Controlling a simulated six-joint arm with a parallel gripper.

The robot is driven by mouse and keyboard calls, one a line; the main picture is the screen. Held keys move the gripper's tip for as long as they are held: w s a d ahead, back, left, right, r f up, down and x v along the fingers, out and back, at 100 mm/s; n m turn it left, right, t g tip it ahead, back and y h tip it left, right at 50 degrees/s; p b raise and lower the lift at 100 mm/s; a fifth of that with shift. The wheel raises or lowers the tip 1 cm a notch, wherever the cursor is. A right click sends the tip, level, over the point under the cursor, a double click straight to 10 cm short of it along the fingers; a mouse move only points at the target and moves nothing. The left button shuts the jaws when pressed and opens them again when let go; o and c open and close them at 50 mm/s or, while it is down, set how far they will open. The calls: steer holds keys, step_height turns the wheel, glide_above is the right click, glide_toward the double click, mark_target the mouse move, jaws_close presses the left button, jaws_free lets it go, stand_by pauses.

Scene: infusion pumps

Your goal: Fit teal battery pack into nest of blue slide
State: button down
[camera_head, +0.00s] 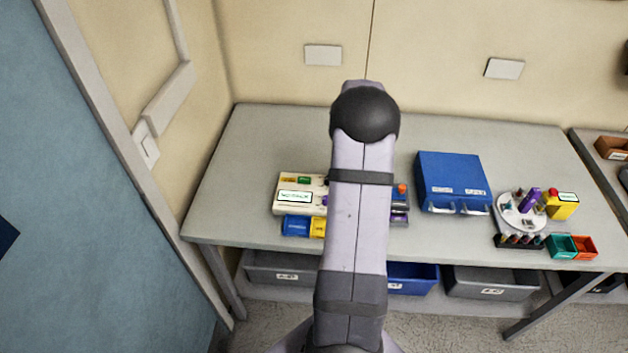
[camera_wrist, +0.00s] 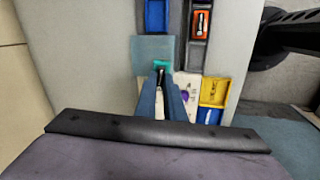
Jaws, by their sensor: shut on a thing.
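In the wrist view my gripper (camera_wrist: 161,82) points down and is shut on a small teal piece, the teal battery pack (camera_wrist: 163,65), at its fingertips. The fingers hide part of the pack. Just beyond the tips lies a flat grey-teal patch (camera_wrist: 150,46). A blue piece with a pale rim (camera_wrist: 157,14) shows past it at the top edge; I cannot tell whether this is the blue slide. No nest can be made out. In the head view my own arm hides the gripper and the pack.
A cream pump (camera_head: 297,195) stands left of my arm, with blue (camera_head: 296,226) and yellow (camera_head: 318,228) bins in front. An orange piece (camera_wrist: 201,20) lies in a dark tray. A blue case (camera_head: 450,180), white turntable (camera_head: 522,210) and teal bin (camera_head: 562,246) stand right. The table's left is clear.

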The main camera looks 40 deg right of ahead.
steer(key=s+d+n, duration=0.1)
steer(key=s+d, duration=0.5)
steer(key=d, duration=0.3)
steer(key=shift+r+n+t, duration=0.25)
steer(key=shift+n+t, duration=0.05)
steer(key=shift+f, duration=0.15)
steer(key=shift+f+b, duration=1.3)
steer(key=shift+f, duration=0.95)
steer(key=shift+f+b, duration=1)
steer(key=shift+f, duration=0.05)
stand_by(0.4)
steer(key=c, duration=2.2)
jaws_free()
steer(key=shift+r, duration=0.1)
steer(key=shift+r+p, duration=0.7)
steer(key=shift+r, duration=0.35)
